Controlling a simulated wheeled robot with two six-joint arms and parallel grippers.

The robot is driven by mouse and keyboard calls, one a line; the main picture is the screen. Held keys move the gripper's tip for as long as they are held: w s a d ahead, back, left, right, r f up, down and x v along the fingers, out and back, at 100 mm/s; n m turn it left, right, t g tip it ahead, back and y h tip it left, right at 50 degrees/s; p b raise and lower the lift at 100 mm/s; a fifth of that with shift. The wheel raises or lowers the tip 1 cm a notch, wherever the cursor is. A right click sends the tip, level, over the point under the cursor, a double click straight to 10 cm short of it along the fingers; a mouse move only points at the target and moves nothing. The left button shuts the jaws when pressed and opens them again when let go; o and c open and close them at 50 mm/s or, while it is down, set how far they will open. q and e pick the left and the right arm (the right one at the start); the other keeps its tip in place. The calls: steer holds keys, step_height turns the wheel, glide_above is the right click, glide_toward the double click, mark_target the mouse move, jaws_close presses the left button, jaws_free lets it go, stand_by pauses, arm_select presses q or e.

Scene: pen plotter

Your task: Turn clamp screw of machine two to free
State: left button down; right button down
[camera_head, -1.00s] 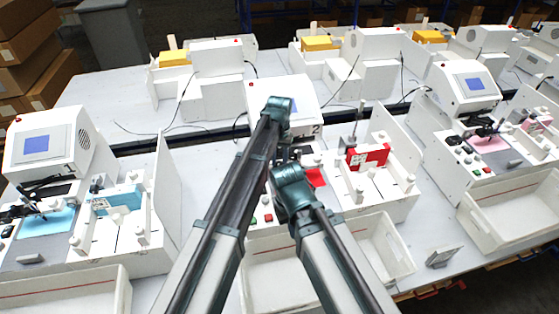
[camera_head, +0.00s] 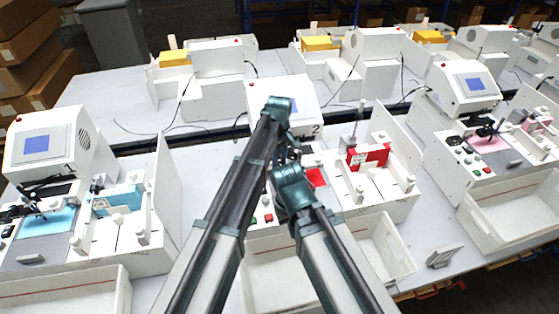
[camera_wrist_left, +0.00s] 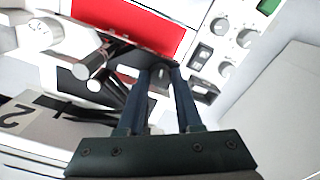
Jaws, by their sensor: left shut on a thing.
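Machine two (camera_head: 285,95) is a white pen plotter with a "2" on its front, in the middle of the head view. Its red sheet (camera_head: 316,178) shows just right of my arms, and also at the top of the left wrist view (camera_wrist_left: 150,25). My left gripper (camera_wrist_left: 162,72) points at the black holder in front of the red sheet. It is shut on a small grey part between its fingertips, seemingly the clamp screw (camera_wrist_left: 160,78), mostly hidden by the fingers. In the head view my left gripper (camera_head: 287,152) is partly hidden by my arms. The right gripper is not seen.
Two silver-ended dark rods (camera_wrist_left: 92,66) stand close to the left of the fingers. Switches and knobs (camera_wrist_left: 222,45) are on the panel at right. A red block (camera_head: 368,157) sits on the fixture beside the plotter. White bins (camera_head: 385,250) stand in front.

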arm_select(q)
steer(key=n, duration=0.7)
stand_by(0.6)
steer(key=c, duration=0.6)
jaws_free()
steer(key=shift+r, duration=0.15)
step_height(320, 180, up, 14)
steer(key=p, duration=1.4)
steer(key=shift+f, duration=0.2)
